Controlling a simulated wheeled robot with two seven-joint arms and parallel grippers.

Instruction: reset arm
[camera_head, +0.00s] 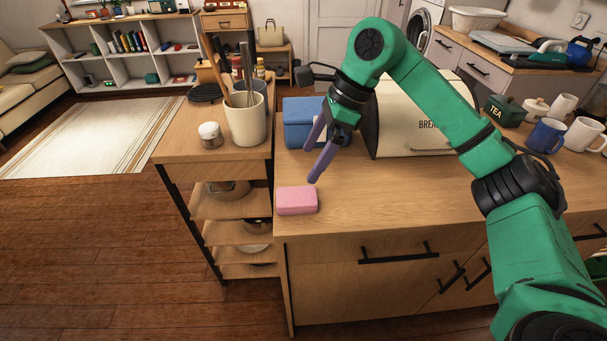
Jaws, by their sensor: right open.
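My right arm comes in from the right, green with black joints. My right gripper (313,163) has two purple fingers spread apart and holds nothing. It hangs above the wooden counter (420,195), with its fingertips pointing down and to the left. A pink block, like a sponge (297,201), lies on the counter near its front left corner, just below the fingertips and apart from them. My left arm and gripper do not show.
A blue box (302,122) stands behind the gripper, partly hidden by it. A cream bread bin (420,115) stands behind the forearm. Mugs (546,138) and a green tea tin (505,110) are at right. A utensil crock (245,118) stands on the left shelf unit. The front counter middle is clear.

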